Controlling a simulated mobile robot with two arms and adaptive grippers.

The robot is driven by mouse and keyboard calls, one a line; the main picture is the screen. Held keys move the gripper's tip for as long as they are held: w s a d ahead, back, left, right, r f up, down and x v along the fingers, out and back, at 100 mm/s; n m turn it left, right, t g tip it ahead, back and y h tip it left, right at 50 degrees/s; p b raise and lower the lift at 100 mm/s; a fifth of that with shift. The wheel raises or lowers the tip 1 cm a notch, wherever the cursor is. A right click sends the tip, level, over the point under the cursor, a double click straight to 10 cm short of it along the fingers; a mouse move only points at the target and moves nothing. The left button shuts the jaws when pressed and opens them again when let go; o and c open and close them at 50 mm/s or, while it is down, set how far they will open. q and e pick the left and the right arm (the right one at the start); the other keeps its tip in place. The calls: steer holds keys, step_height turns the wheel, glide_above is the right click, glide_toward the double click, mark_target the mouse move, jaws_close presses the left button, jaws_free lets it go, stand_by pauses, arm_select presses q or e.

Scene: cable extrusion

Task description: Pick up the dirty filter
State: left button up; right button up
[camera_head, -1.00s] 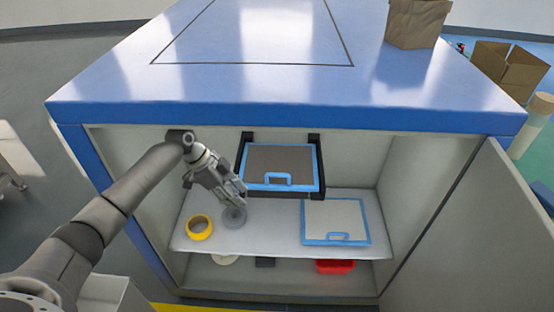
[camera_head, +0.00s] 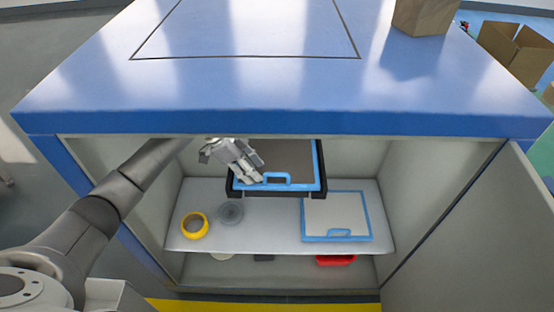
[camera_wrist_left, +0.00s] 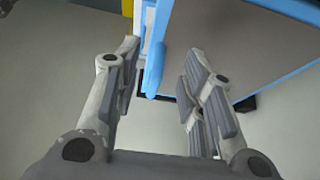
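The dirty filter (camera_head: 283,151) is a dark grey panel with a blue frame, seated in a black holder (camera_head: 324,172) under the cabinet top. Its blue handle (camera_head: 276,178) faces the front. In the left wrist view the filter's grey face (camera_wrist_left: 240,45) and blue handle (camera_wrist_left: 154,75) show. My left gripper (camera_head: 258,172) is at the filter's front left, just left of the handle. In the wrist view its fingers (camera_wrist_left: 156,85) are apart, with the handle beyond and between their tips; no grip shows. My right gripper is not in view.
A clean filter (camera_head: 335,216) with a light face and blue frame lies on the shelf (camera_head: 270,240). Yellow tape (camera_head: 194,225) and a grey roll (camera_head: 230,212) sit at its left. A red bin (camera_head: 335,260) is below. The cabinet door (camera_head: 460,240) stands open at right.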

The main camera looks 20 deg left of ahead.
mark_target(277, 173)
arm_select(q)
steer(key=shift+w+d, duration=0.2)
steer(key=shift+d, duration=0.35)
steer(key=shift+w+d, duration=0.15)
steer(key=shift+d, duration=0.4)
steer(key=d, duration=0.1)
steer(key=w+d+p, duration=0.1)
steer(key=d, duration=0.1)
steer(key=shift+d, duration=0.3)
steer(key=shift+x, duration=1.2)
steer(key=shift+a+f, duration=0.1)
steer(key=shift+f, duration=0.25)
steer(key=shift+c, duration=0.3)
jaws_close()
